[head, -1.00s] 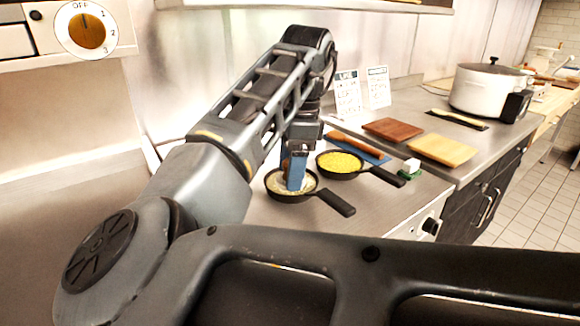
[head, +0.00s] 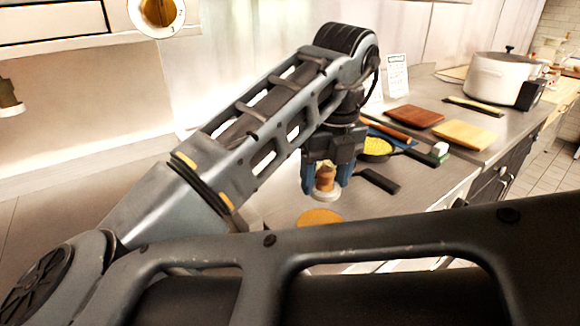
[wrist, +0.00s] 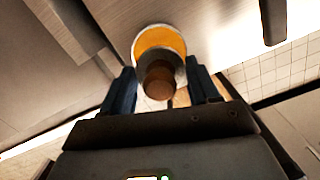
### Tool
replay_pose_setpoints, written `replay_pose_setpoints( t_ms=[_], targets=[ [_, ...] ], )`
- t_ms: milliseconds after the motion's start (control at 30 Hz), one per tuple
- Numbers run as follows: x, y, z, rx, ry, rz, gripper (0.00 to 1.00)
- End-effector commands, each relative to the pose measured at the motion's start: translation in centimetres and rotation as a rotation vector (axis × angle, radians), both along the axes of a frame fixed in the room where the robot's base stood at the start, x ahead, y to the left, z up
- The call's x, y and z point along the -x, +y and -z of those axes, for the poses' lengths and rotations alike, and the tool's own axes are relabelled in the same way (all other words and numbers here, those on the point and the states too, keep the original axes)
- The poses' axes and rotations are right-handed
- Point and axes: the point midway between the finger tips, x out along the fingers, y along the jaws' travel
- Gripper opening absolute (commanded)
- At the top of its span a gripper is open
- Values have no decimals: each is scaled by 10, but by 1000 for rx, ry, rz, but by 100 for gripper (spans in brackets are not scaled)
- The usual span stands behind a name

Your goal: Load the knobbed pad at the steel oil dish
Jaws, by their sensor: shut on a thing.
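My gripper (head: 324,190), with blue fingers, is shut on the knobbed pad, which has a brown knob (head: 325,176) and a pale round pad (head: 325,194) at its lower end. The pad hangs roughly upright. The steel oil dish (head: 320,217), filled with orange oil, sits on the counter just below and beyond my arm; its lower part is hidden by my body. In the wrist view, the knob (wrist: 160,82) is between the fingers, and the dish with orange oil (wrist: 160,38) shows right behind the pad. The pad appears above the dish; whether it touches the oil is unclear.
One black pan shows mostly its handle (head: 378,181) behind my gripper; another holds yellow food (head: 376,146). A brown board (head: 414,116), a light board (head: 465,134) and a large white pot (head: 497,78) stand farther right. A small white-and-green block (head: 440,150) lies near the pans.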

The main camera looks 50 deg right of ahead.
Motion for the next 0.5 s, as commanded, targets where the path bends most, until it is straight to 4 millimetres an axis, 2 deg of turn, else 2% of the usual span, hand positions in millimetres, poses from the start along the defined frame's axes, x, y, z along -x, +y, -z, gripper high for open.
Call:
replay_pose_setpoints(
  t_ms=[167,500],
  targets=[
    [13,-3,2,1,-4,107,36],
    [13,-3,23,1,-4,113,36]
  ],
)
